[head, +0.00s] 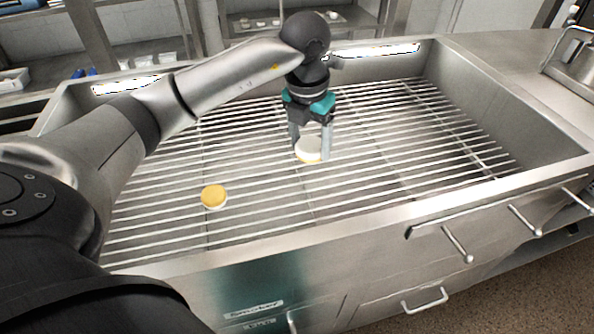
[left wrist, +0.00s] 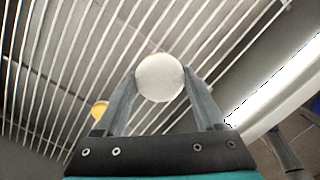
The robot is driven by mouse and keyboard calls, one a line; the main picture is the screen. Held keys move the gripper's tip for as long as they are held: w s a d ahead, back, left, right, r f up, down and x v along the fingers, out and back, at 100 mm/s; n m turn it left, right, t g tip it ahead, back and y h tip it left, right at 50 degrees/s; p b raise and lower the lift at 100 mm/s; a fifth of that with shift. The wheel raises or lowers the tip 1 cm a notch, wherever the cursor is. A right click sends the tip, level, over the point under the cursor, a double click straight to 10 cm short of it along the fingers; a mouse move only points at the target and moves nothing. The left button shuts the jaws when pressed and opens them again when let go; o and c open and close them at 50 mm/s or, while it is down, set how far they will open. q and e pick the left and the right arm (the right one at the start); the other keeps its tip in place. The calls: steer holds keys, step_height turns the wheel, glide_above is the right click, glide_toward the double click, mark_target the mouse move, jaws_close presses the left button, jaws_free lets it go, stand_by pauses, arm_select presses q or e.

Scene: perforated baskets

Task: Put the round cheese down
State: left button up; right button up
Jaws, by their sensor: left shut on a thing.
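My left gripper (head: 311,140) is shut on a round cheese (head: 308,150) with a whitish top and a yellow lower edge. It holds the cheese at or just above the metal rack; I cannot tell whether it touches. In the left wrist view, the held cheese (left wrist: 160,78) sits between both fingertips of the left gripper (left wrist: 160,82). A second round, yellow cheese (head: 214,196) lies on the rack (head: 400,150) to the left and nearer; it also shows in the left wrist view (left wrist: 99,110), partly hidden by a finger. My right gripper is not in view.
The rack lies inside a deep steel basin with raised walls (head: 500,110) and a front rim (head: 380,225). Handles (head: 457,244) stick out from the front. Much of the rack to the right is free. Shelves with small items stand behind.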

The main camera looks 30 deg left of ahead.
arm_select(q)
steer(key=b, duration=0.2)
glide_above(309, 195)
steer(key=f, duration=0.8)
steer(key=shift+s+f, duration=0.2)
steer(key=shift+f, duration=0.15)
steer(key=shift+f+b, duration=0.5)
steer(key=shift+f, duration=1.8)
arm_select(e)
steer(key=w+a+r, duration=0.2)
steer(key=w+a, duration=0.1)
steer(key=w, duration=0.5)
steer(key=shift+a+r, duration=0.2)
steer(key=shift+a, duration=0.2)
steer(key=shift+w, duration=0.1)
arm_select(q)
steer(key=shift+f, duration=0.15)
steer(key=o, duration=1.5)
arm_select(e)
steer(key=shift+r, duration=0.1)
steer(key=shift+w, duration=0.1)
